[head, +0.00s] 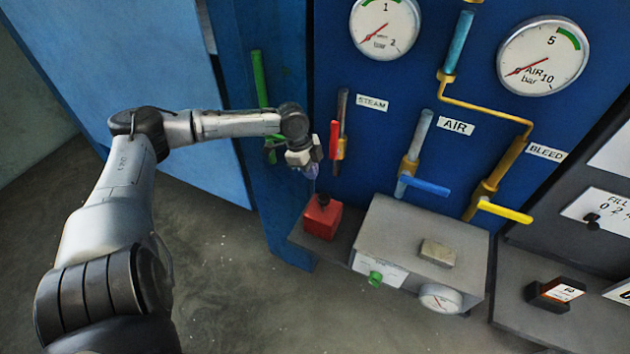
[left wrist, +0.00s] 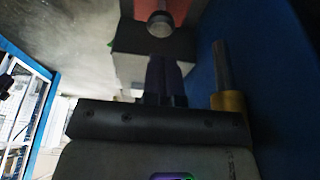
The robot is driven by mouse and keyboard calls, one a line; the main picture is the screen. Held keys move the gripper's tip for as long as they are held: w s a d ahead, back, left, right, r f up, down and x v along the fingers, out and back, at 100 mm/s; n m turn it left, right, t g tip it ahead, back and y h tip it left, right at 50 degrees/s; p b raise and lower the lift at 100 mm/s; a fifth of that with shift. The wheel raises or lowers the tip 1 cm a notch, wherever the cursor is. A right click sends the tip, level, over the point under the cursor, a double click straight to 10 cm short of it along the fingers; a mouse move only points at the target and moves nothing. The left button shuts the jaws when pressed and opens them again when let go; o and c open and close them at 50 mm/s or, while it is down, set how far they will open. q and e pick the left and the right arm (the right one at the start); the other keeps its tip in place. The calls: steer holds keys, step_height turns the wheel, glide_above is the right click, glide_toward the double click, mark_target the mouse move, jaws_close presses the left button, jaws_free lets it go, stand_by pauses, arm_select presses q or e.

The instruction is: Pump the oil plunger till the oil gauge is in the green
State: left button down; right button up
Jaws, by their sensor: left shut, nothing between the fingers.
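A red block-shaped oil unit (head: 322,220) stands on a grey ledge, with a dark plunger knob (head: 323,199) on top. My left gripper (head: 312,174) is just above the knob, fingers pointing down, shut and empty. Contact with the knob cannot be made out. In the left wrist view my shut dark fingers (left wrist: 165,80) point toward a round knob (left wrist: 160,23) in front of a reddish surface (left wrist: 185,8). A small white gauge (head: 440,298) sits on the front of the grey box; its reading is too small to tell. My right gripper is not in view.
The grey box (head: 395,225) with a green knob (head: 375,279) stands right of the red unit. Behind are the red steam handle (head: 334,140), blue air handle (head: 425,185) and yellow bleed handle (head: 505,211). Bare floor (head: 240,300) lies at lower left.

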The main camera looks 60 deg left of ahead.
arm_select(q)
steer(key=shift+v, duration=0.9)
stand_by(0.9)
